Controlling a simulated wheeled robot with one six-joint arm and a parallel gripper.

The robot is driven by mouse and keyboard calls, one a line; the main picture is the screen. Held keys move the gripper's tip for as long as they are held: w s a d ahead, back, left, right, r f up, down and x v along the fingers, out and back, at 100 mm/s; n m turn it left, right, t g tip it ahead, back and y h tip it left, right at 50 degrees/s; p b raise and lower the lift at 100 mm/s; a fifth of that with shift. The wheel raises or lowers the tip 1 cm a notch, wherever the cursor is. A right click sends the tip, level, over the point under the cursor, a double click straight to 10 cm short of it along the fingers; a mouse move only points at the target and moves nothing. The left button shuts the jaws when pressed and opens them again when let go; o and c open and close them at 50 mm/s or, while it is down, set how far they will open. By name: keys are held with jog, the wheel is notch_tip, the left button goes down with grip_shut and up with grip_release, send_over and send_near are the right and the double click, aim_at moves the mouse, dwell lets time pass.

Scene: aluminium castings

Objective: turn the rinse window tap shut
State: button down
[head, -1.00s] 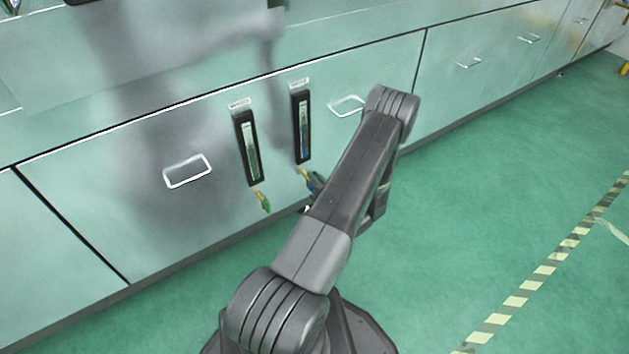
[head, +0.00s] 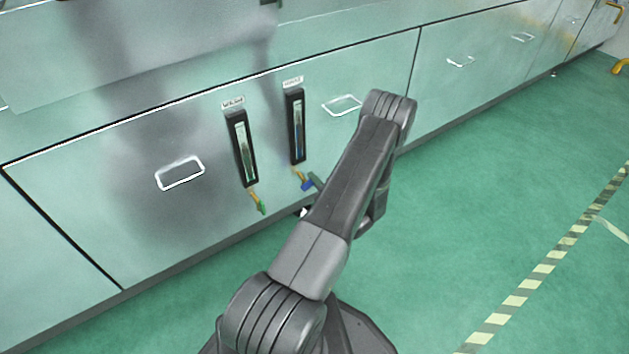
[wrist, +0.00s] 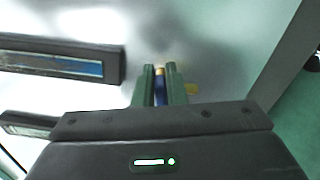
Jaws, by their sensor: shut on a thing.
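Two upright black-framed level windows sit on the cabinet front, the left one (head: 241,148) greenish, the right one (head: 295,126) with blue in its lower part. Their labels are too small to read. Below the left one hangs a tap with a green handle (head: 262,208). Below the right one is a brass tap with a blue handle (head: 307,185). My gripper (wrist: 160,76) is shut on this blue handle (wrist: 161,94), its green fingers on either side. The handle's exact angle is hard to tell. In the head view my arm hides most of my gripper.
Drawer pulls stand out from the panels, one left of the windows (head: 180,173) and one right (head: 342,106). The green floor to the right is free, with a striped tape line (head: 541,272).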

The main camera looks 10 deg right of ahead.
jog(key=shift+f+m, duration=0.3)
jog(key=shift+m, duration=1)
jog(key=c, duration=1.5)
grip_release()
jog(key=p+v, duration=0.3)
jog(key=v, duration=1.1)
jog(key=shift+w, duration=0.1)
